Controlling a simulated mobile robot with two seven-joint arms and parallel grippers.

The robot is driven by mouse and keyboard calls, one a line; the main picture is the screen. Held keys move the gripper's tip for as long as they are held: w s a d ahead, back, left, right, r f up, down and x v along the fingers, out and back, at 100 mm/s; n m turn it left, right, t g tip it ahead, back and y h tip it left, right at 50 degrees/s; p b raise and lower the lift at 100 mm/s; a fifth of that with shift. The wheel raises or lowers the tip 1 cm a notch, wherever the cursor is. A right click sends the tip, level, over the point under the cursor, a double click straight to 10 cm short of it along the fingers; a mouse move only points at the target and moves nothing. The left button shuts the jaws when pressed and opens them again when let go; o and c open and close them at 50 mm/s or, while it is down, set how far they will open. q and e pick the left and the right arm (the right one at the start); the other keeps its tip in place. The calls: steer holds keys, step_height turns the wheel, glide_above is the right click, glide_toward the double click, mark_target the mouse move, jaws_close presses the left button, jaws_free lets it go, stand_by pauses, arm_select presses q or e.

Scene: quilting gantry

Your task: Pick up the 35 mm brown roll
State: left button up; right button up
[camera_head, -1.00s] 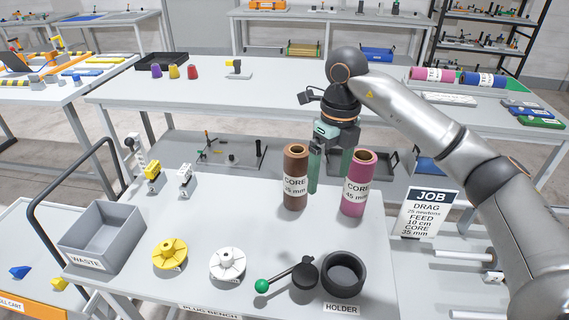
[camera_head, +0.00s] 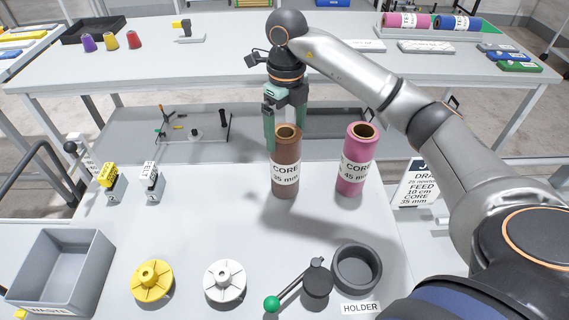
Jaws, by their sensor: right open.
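The brown roll (camera_head: 286,182) stands upright on the bench, its label reading "CORE" and a number ending in "5 mm". Its open top end faces up. My right gripper (camera_head: 286,140) points down at the roll's top, with one green finger on each side of it. The jaws are open; I cannot tell whether a finger touches the roll. A pink roll (camera_head: 353,184) labelled "CORE 45 mm" stands upright to the right, apart from the brown one. My left gripper is out of view.
In front are a yellow flanged plug (camera_head: 152,283), a white plug (camera_head: 225,283), a green-knobbed lever (camera_head: 272,303) and a dark round holder (camera_head: 357,268). A grey waste bin (camera_head: 62,270) stands left. A job card (camera_head: 418,186) is at right. The bench middle is clear.

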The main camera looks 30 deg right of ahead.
mark_target(285, 161)
step_height(285, 161, down, 7)
steer(key=shift+w+r+p, duration=0.15)
steer(key=shift+r+p, duration=0.05)
steer(key=shift+p, duration=0.2)
steer(key=c, duration=1.4)
